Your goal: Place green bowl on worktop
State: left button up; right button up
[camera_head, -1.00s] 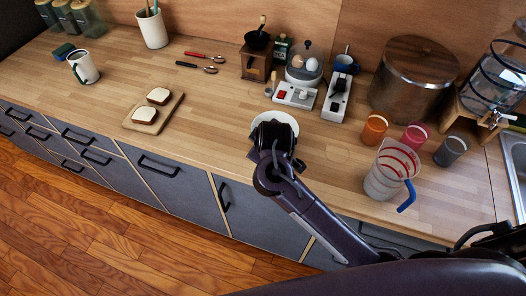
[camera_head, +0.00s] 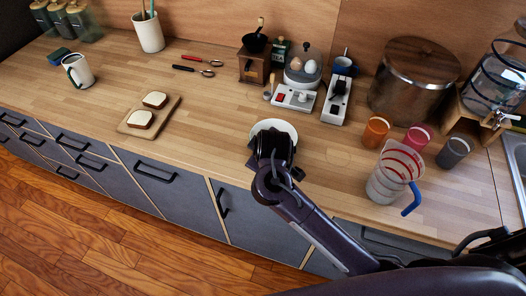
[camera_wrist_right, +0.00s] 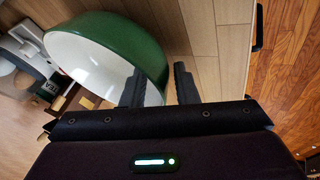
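The green bowl (camera_wrist_right: 150,45) has a green outside and a white inside. In the head view the bowl (camera_head: 272,124) shows as a pale rim near the worktop's front edge, mostly covered by my right gripper (camera_head: 272,150). It appears to stand on the wooden worktop (camera_head: 215,120). In the right wrist view my right gripper (camera_wrist_right: 160,85) is open, with its fingers apart. One finger is over the bowl's white inside and the other is outside the wall. The bowl's wall lies between them, with some gap visible. My left gripper is not in view.
A measuring jug (camera_head: 394,172) and several cups stand to the right of the bowl. An egg cooker (camera_head: 303,68) and switch boxes (camera_head: 295,97) are behind it. A bread board (camera_head: 130,127) lies to the left. The worktop between board and bowl is clear.

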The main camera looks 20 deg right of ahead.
jog(key=p+v, duration=0.4)
jog(key=v, duration=0.8)
